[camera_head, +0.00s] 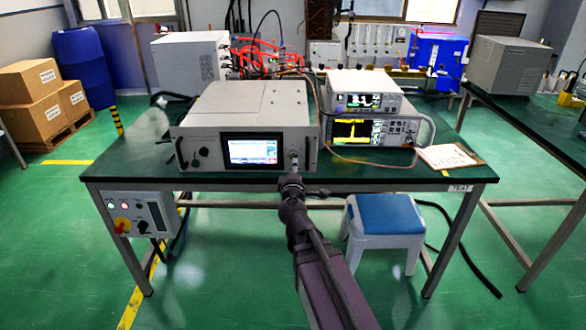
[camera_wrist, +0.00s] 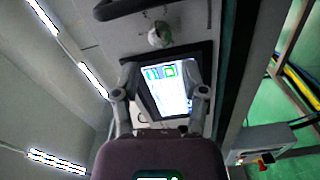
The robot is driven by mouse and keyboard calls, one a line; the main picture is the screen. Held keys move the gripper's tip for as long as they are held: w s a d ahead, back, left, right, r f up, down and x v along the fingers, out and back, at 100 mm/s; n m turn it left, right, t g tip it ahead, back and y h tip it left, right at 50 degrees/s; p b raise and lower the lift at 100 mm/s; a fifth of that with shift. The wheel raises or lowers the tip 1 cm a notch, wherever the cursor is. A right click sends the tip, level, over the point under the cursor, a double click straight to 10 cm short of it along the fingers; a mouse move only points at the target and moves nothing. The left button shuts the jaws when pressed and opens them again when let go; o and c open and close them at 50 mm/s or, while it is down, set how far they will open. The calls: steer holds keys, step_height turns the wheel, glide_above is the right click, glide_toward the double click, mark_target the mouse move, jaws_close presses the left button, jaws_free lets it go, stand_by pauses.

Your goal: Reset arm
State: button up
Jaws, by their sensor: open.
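My arm reaches up from the bottom of the head view to the front of the grey microwave generator (camera_head: 245,105) on the bench. My gripper (camera_head: 294,165) is at the right part of its front panel, near a small connector. In the wrist view the two fingers of my gripper (camera_wrist: 163,80) are spread apart with nothing held between them. The lit screen (camera_wrist: 168,92) of the generator shows behind and between the fingers. A round knob (camera_wrist: 158,36) on the panel lies beyond the fingertips. I cannot tell how far the fingers are from the panel.
The green bench (camera_head: 400,178) carries two stacked instruments (camera_head: 372,105) and a paper clipboard (camera_head: 448,157) at right. A control box (camera_head: 138,214) hangs at the bench's left front. A blue-topped stool (camera_head: 385,215) stands under the bench, right of my arm. The left floor is largely clear.

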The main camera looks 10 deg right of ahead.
steer(key=s+d+f+m+g+h, duration=0.3)
steer(key=s+d+f+m+g, duration=0.5)
steer(key=f+m, duration=0.3)
steer(key=s+a+f+m+g+y, duration=0.2)
steer(key=s+a+f+g+y, duration=0.55)
steer(key=s+a+g, duration=0.4)
step_height(320, 180, up, 23)
steer(key=s+d+t+p, duration=0.1)
steer(key=d+t+p, duration=0.1)
steer(key=p, duration=2.1)
steer(key=shift+r+p, duration=0.2)
steer(key=shift+p, duration=0.1)
steer(key=shift+a, duration=0.1)
